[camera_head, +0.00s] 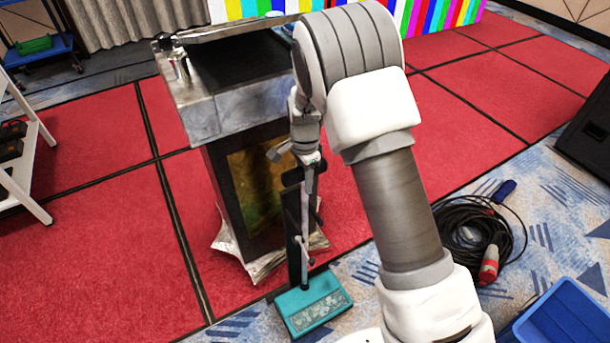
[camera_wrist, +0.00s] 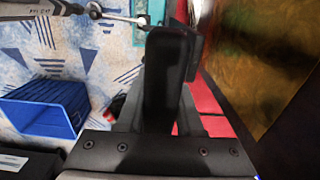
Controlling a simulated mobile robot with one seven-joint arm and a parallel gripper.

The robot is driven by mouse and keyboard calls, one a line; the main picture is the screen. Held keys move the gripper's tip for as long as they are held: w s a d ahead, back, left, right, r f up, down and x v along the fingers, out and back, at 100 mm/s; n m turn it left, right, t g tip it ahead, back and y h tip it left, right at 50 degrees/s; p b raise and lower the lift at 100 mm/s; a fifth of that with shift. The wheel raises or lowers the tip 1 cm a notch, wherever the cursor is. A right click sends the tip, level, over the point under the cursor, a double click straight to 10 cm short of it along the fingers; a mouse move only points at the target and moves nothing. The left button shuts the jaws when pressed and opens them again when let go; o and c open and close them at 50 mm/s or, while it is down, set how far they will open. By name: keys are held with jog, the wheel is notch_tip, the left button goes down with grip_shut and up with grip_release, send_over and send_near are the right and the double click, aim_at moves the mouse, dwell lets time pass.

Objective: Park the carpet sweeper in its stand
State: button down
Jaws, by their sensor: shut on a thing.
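The carpet sweeper has a teal head (camera_head: 315,303) low in front of the lectern and a thin light rod (camera_head: 305,215) rising from it, nearly upright. My gripper (camera_head: 306,160) is shut on the top of its handle, whose black grip (camera_wrist: 165,80) fills the middle of the wrist view. The rod (camera_wrist: 118,17) and part of the teal head also show at the top there. The stand, a dark upright post (camera_head: 292,230), is close behind and left of the rod. Its base is mostly hidden by the head, and I cannot tell whether the head touches it.
A lectern (camera_head: 200,118) with crumpled foil at its foot stands just behind the stand. A coiled black cable (camera_head: 465,240) and a blue crate (camera_head: 565,325) lie to the right. A white shelf (camera_head: 25,190) stands at the left. Red carpet is clear between shelf and lectern.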

jog(key=shift+f, duration=1.8)
jog(key=shift+f+b, duration=0.15)
jog(key=shift+b, duration=0.2)
jog(key=c, duration=0.6)
grip_release()
jog(key=shift+f, duration=0.1)
jog(key=shift+o, duration=0.2)
notch_tip(320, 180, up, 12)
jog(key=shift+r+p, duration=0.25)
jog(key=shift+p, duration=0.6)
